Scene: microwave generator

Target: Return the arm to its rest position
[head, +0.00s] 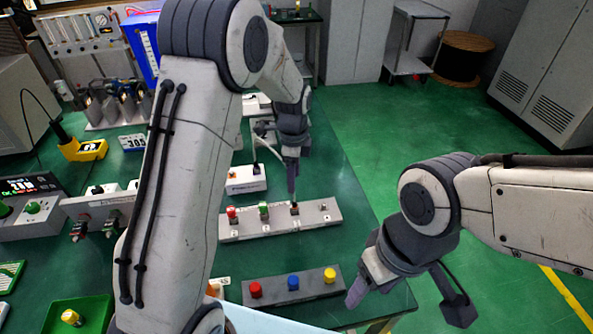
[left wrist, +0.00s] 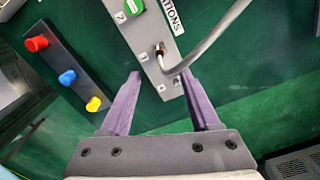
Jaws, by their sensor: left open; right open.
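My left gripper (head: 292,190) is over the grey control strip (head: 262,229), with its fingers near the strip's third control. In the left wrist view the left gripper (left wrist: 163,78) is open, its two purple fingers spread on either side of the strip's end. Between them I see a small switch (left wrist: 160,50) with a brass and reddish tip, and nothing is held. A thin grey bar or cable crosses beside it. My right gripper (head: 400,300) is open at the table's right edge, apart from any object.
A strip with red, blue and yellow buttons (head: 292,287) lies nearer me. The strip behind carries red (head: 231,212) and green (head: 264,209) controls. A yellow meter (head: 85,149), a green tray (head: 97,312) and display units stand left. Green floor (head: 400,140) lies open to the right.

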